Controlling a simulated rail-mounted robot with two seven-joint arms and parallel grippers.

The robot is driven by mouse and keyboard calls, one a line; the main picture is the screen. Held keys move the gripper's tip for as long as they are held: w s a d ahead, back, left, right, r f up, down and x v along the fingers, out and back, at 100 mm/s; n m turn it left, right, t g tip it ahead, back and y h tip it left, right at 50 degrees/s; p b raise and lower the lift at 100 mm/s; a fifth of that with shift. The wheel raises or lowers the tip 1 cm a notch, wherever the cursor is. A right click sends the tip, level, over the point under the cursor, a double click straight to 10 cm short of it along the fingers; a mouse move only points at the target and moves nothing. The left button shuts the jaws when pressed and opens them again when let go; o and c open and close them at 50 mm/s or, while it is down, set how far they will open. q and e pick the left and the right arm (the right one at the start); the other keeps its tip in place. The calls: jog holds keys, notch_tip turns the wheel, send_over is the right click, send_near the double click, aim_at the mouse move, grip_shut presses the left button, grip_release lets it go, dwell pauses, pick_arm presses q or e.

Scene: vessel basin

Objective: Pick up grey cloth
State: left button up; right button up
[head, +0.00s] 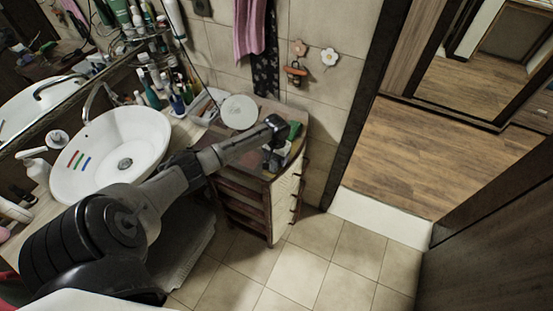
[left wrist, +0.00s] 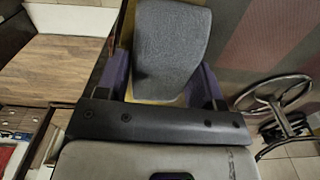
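In the left wrist view a grey, rough-textured piece (left wrist: 172,42) with a rounded outline lies between my finger sides; by colour it fits the grey cloth. A strip of yellow shows along its lower and left edges. My left gripper (left wrist: 165,88) has its dark purple fingers wide apart, one on each side of the piece. I cannot tell whether they touch it. In the head view my left gripper (head: 275,160) points down over the brown cabinet top, and my arm hides much of that spot; I cannot make out the cloth there. My right gripper is out of view.
The brown cabinet (head: 245,205) stands against the tiled wall. A white round lid (head: 239,111) and a green item (head: 294,131) are on its top. The white basin (head: 110,160) and several bottles are to the left. Tiled floor in front is clear.

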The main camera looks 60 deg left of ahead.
pick_arm(q)
jog(key=c, duration=0.5)
jog(key=shift+c, duration=0.2)
jog(key=shift+r, duration=0.1)
jog(key=shift+r, duration=0.25)
notch_tip(320, 180, up, 4)
jog(key=shift+w+d+f+b, duration=0.1)
jog(key=shift+d+f+b, duration=0.1)
jog(key=shift+b, duration=0.1)
jog(key=w+d+r+b, duration=0.1)
jog(key=w+d+r, duration=0.3)
jog(key=d, duration=0.6)
notch_tip(320, 180, up, 3)
jog(key=shift+d+f, duration=0.15)
jog(key=shift+d, duration=0.15)
